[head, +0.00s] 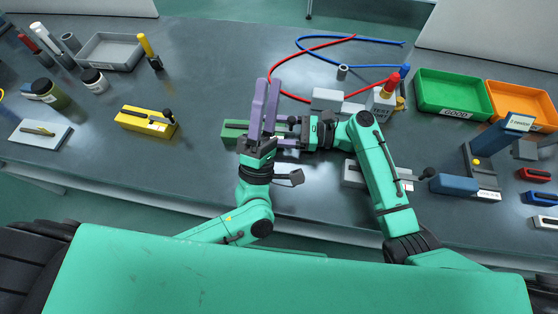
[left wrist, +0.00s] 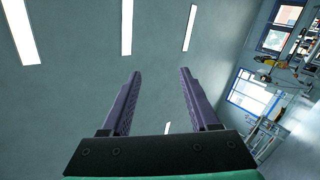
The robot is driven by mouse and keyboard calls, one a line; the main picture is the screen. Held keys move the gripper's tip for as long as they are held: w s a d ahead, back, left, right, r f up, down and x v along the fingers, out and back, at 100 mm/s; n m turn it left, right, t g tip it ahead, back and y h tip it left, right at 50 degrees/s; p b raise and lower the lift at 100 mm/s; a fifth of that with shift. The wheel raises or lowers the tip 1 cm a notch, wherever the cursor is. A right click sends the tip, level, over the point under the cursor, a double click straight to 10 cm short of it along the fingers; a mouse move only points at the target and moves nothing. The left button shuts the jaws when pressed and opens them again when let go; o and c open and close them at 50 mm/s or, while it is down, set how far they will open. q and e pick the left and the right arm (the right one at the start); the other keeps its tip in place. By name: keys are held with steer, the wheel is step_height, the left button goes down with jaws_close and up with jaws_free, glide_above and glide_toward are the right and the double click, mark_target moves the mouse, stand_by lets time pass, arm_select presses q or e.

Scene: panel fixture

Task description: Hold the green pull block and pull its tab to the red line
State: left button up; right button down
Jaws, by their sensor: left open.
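The green pull block (head: 233,130) lies on the table in the middle of the head view, largely hidden behind my grippers. A dark knob (head: 292,120) shows near its right side; I cannot tell whether it is the tab. I cannot make out the red line. My left gripper (head: 268,82) stands in front of the block with its purple fingers pointing up. In the left wrist view its fingers (left wrist: 160,73) are apart with nothing between them. My right gripper (head: 284,137) points left at the block's right part; its fingers are partly hidden, and contact is unclear.
A yellow block (head: 142,121) with a dark knob lies to the left. A grey block (head: 356,174) with a knob lies right, behind my right arm. Red and blue cables (head: 345,52) lie behind. Green (head: 452,88) and orange (head: 512,92) trays stand at the right.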

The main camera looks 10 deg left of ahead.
arm_select(q)
step_height(320, 180, down, 6)
steer(key=n+g+y, duration=0.3)
steer(key=n+g, duration=0.1)
steer(key=n, duration=0.3)
steer(key=n+g, duration=0.6)
steer(key=n, duration=0.2)
glide_toward(290, 124)
steer(key=shift+s+a+r+h, duration=0.1)
steer(key=shift+s+a+h, duration=0.2)
steer(key=shift+h, duration=0.1)
steer(key=shift+d+n, duration=0.1)
steer(key=shift+n, duration=0.3)
steer(key=w, duration=0.4)
steer(key=w+d, duration=0.1)
steer(key=w, duration=0.6)
steer(key=shift+w+d, duration=0.25)
steer(key=shift+w, duration=0.15)
jaws_close()
